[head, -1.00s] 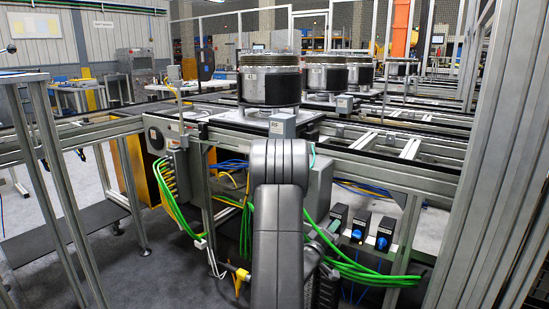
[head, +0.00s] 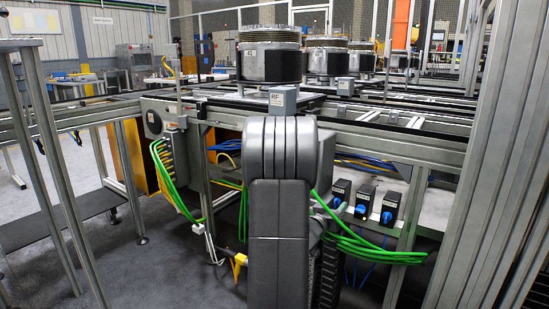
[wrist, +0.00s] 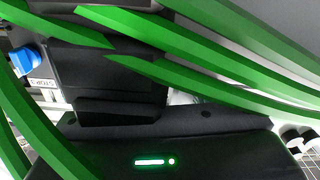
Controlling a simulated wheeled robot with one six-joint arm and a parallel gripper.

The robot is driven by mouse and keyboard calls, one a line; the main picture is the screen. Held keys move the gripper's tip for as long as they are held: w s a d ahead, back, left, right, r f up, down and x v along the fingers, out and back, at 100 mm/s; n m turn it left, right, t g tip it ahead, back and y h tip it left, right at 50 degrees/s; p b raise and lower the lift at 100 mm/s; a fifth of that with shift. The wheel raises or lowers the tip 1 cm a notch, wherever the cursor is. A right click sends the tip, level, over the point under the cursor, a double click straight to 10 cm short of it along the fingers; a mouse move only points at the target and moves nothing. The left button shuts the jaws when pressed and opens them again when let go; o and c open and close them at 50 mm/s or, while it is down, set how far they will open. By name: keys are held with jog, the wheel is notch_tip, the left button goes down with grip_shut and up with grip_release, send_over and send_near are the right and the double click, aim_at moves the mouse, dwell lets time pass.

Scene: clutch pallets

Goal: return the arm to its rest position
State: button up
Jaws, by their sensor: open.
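My arm (head: 279,190) stands upright in the middle of the head view, with a dark grey link bent over at the top. My gripper's fingers show in neither view, so what lies between them cannot be seen. The wrist view is filled by thick green cables (wrist: 225,84) crossing close to the camera. Behind them are a black block (wrist: 110,85) and a dark rounded surface with a small lit green bar (wrist: 150,162).
A conveyor frame (head: 400,143) runs across behind my arm, carrying metal drums (head: 268,62). An RF box (head: 283,100) sits at its edge. Green cables (head: 375,250) and blue-knobbed switches (head: 390,208) are right of the arm. Aluminium posts (head: 480,150) stand far right.

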jog(key=shift+m+b, duration=0.75)
jog(key=shift+m, duration=0.15)
jog(key=shift+s, duration=0.1)
